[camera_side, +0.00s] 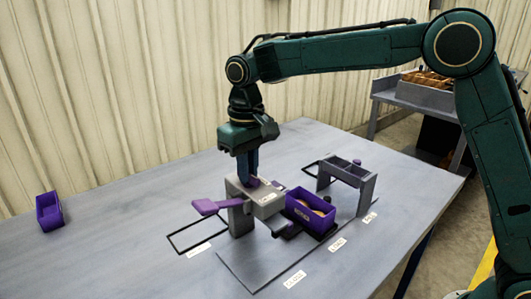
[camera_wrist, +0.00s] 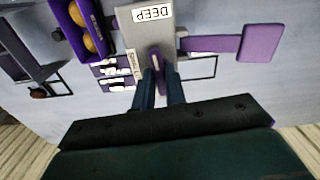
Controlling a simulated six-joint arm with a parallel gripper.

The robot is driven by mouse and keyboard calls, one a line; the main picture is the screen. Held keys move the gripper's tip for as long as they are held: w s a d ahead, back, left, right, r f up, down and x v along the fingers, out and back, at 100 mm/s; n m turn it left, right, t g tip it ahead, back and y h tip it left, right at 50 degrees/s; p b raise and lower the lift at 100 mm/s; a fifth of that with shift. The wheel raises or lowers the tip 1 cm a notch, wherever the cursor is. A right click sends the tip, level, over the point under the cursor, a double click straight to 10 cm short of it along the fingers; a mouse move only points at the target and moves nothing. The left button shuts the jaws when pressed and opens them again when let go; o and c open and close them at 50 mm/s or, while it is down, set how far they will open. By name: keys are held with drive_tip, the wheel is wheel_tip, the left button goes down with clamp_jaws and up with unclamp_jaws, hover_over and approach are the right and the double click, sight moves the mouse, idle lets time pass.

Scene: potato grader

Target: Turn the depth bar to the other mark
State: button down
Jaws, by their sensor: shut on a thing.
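The grey block (camera_side: 262,200) stands on the table with a small purple bar (camera_side: 252,182) on top, which I take as the depth bar. My gripper (camera_side: 248,173) points straight down and its fingers are shut on this bar. In the wrist view the bar (camera_wrist: 156,58) shows between the two fingertips (camera_wrist: 160,72). The block carries a label reading DEEP (camera_wrist: 152,13) and a second, smaller label (camera_wrist: 133,64) at its edge beside the fingers. The fingers hide part of the bar, so I cannot tell which mark it points to.
A purple paddle (camera_side: 205,207) sticks out left of the block above a black wire frame (camera_side: 187,248). A purple bin (camera_side: 306,222) with potatoes stands right of the block, before a grey stand (camera_side: 363,186).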

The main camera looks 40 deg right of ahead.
drive_tip(key=shift+r+m, duration=0.1)
drive_tip(key=shift+m, duration=0.4)
drive_tip(key=c, duration=1.4)
unclamp_jaws()
drive_tip(key=shift+c, duration=0.2)
drive_tip(key=shift+r, duration=0.1)
wheel_tip(320, 180, up, 14)
drive_tip(key=shift+f, duration=0.2)
drive_tip(key=shift+d, duration=0.1)
